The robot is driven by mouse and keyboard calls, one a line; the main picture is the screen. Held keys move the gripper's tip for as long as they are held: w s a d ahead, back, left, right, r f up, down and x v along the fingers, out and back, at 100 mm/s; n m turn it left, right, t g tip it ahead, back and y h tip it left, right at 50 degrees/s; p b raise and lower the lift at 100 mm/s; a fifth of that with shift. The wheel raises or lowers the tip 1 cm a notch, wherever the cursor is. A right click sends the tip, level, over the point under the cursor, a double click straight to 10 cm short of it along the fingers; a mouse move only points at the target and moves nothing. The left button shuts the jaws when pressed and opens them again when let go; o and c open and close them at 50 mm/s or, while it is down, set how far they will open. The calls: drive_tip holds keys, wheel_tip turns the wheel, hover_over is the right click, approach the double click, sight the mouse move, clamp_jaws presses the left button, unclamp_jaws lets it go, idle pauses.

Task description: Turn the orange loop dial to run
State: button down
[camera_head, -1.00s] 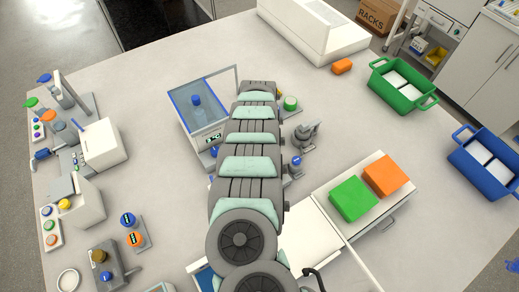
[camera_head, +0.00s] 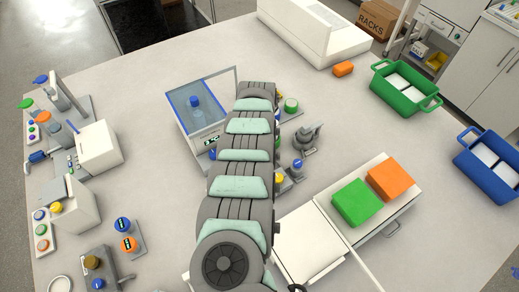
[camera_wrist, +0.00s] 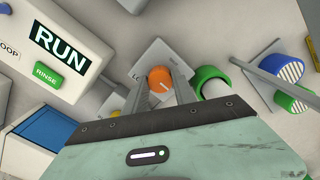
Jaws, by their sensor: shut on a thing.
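The orange loop dial (camera_wrist: 159,78) shows in the wrist view, on a pale grey plate (camera_wrist: 148,60) with partly hidden lettering. My gripper (camera_wrist: 161,87) has a grey finger on each side of the dial and is shut on it. Which way the dial points is too small to tell. A white box at the upper left of the wrist view has a dark RUN display (camera_wrist: 61,43). In the head view my arm hides the dial and the gripper.
In the wrist view a green button marked RINSE (camera_wrist: 47,75) is below the display. A green-rimmed round part (camera_wrist: 211,83) stands close right of my fingers, with a grey bar (camera_wrist: 262,74) beyond. A blue-rimmed tank (camera_head: 205,105) stands left of my arm in the head view.

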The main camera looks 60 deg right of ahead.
drive_tip(key=c, duration=1)
unclamp_jaws()
drive_tip(key=shift+r+b, duration=0.45)
drive_tip(key=shift+r, duration=4.95)
